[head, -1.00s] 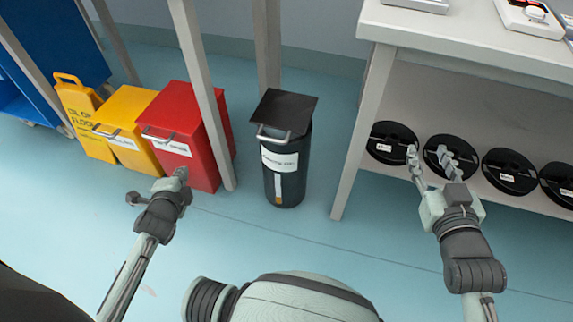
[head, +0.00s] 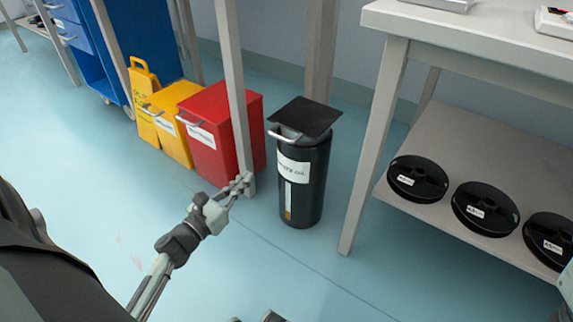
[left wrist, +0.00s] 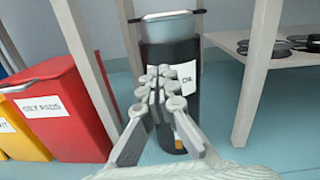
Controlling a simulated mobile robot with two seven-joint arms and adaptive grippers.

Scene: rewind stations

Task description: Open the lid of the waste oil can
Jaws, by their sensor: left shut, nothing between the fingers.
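The waste oil can (head: 310,180) is a dark upright cylinder with a white label and a pale and amber strip on its front. Its black square lid (head: 307,116) lies shut on top, with a light handle (head: 285,135) at its front edge. My left gripper (head: 243,182) is shut and empty, in front and to the left of the can, lower than the lid and apart from it. In the left wrist view, the fingers (left wrist: 160,76) cover part of the can (left wrist: 172,52), and the handle (left wrist: 168,16) shows above them.
A red bin (head: 212,137) and a yellow bin (head: 173,120) stand left of the can, behind a grey post (head: 236,90). A table leg (head: 374,150) rises to its right. Several black reels lie on the lower shelf (head: 480,150). The floor in front is clear.

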